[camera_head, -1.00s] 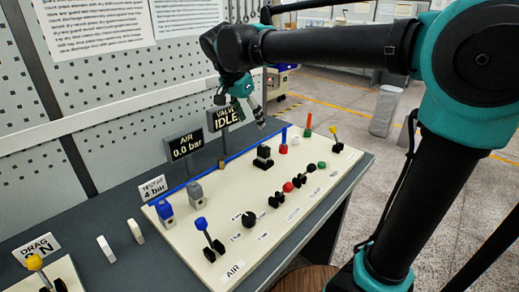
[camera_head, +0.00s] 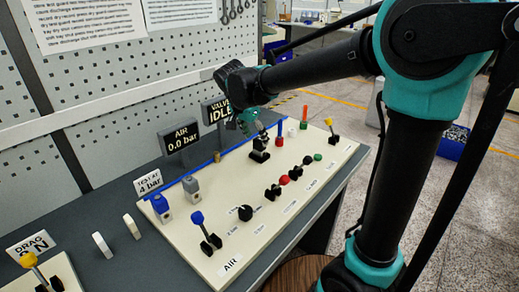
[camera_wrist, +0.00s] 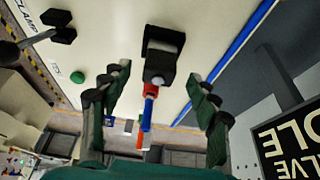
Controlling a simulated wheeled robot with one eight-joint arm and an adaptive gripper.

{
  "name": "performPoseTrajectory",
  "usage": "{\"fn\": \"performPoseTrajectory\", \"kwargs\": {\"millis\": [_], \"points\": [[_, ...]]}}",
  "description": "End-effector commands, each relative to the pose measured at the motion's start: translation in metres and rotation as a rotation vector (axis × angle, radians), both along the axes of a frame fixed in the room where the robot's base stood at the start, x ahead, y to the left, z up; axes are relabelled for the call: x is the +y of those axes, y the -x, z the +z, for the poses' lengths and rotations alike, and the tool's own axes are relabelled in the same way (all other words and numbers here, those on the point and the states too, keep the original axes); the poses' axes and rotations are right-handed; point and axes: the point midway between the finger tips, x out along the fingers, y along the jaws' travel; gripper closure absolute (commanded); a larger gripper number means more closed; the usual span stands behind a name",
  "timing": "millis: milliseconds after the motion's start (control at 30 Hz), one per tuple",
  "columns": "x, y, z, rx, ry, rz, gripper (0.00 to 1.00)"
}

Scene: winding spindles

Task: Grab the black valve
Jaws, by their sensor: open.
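The black valve (camera_head: 259,152) is a dark block with a grey band on the cream panel, below the VALVE IDLE display. In the wrist view, the valve (camera_wrist: 160,62) stands between and just beyond the fingertips. My gripper (camera_head: 255,124) is just above the valve in the head view, tilted down towards it. In the wrist view my gripper (camera_wrist: 159,76) has its two fingers spread apart, one on each side of the valve, with no clear contact. The fingers partly hide the valve's top in the head view.
The cream panel (camera_head: 232,184) holds a blue lever (camera_head: 197,218), a black knob (camera_head: 245,212), a red lever (camera_head: 280,134) and red and green buttons. The VALVE display (camera_head: 217,111) stands close behind my gripper. A pegboard wall (camera_head: 100,90) rises behind.

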Motion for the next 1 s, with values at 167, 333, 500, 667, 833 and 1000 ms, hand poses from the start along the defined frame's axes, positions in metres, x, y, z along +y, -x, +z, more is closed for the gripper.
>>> {"fn": "performPoseTrajectory", "kwargs": {"millis": [167, 333, 500, 667, 833, 1000], "points": [[-0.009, -0.010, -0.023, 0.000, -0.001, -0.002, 0.40], [-0.012, -0.016, -0.039, 0.000, 0.000, -0.001, 0.40], [-0.013, -0.016, -0.042, 0.000, 0.000, 0.000, 0.40], [-0.013, -0.016, -0.042, 0.000, 0.000, 0.000, 0.46], [-0.013, -0.016, -0.042, 0.000, 0.000, 0.000, 0.67], [-0.013, -0.016, -0.042, 0.000, 0.000, 0.000, 0.88]]}}
